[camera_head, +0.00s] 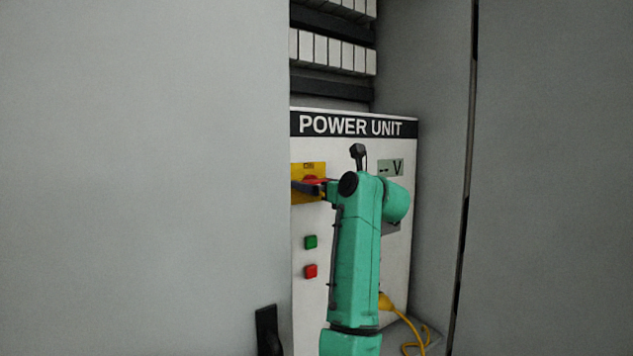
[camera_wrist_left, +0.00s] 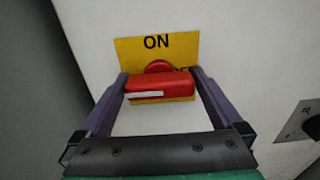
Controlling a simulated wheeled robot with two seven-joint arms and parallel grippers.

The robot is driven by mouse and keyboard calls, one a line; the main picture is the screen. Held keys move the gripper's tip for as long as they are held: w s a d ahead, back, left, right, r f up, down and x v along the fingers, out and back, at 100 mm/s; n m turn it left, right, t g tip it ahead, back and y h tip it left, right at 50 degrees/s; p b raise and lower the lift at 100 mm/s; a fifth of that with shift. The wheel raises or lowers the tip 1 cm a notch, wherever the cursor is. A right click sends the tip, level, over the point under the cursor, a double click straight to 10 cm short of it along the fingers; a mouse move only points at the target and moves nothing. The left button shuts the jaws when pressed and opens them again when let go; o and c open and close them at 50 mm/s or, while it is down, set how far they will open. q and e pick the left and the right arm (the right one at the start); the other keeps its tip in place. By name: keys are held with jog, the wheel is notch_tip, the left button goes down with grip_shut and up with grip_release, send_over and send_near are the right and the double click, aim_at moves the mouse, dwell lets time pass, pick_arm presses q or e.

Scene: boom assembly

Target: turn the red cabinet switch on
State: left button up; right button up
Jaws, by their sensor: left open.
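The red switch (camera_wrist_left: 160,86) is a rotary handle on a yellow plate (camera_wrist_left: 130,46) marked ON at the top. A second label at the plate's right is partly hidden by the switch. In the wrist view the handle lies crosswise, with a white stripe on its left part. My left gripper (camera_wrist_left: 160,100) is open, with one purple finger on each side of the handle. I cannot tell whether the fingers touch it. In the head view the left gripper (camera_head: 308,188) covers part of the red switch (camera_head: 315,179). My right gripper is not in view.
The white POWER UNIT panel (camera_head: 306,218) has a green button (camera_head: 310,242) and a red button (camera_head: 310,271) below the switch. A yellow cable (camera_head: 425,335) lies low right. Grey cabinet walls (camera_head: 140,180) flank the opening.

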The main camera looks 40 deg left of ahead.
pick_arm(q)
jog(key=c, duration=1)
jog(key=shift+d+m, duration=0.1)
jog(key=shift+m, duration=0.4)
jog(key=m, duration=0.2)
jog(key=shift+m, duration=0.4)
jog(key=m, duration=0.5)
jog(key=shift+m, duration=0.3)
jog(key=m, duration=0.4)
jog(key=shift+p, duration=0.35)
jog(key=m, duration=0.4)
jog(key=shift+f+m, duration=0.1)
jog(key=shift+m, duration=0.3)
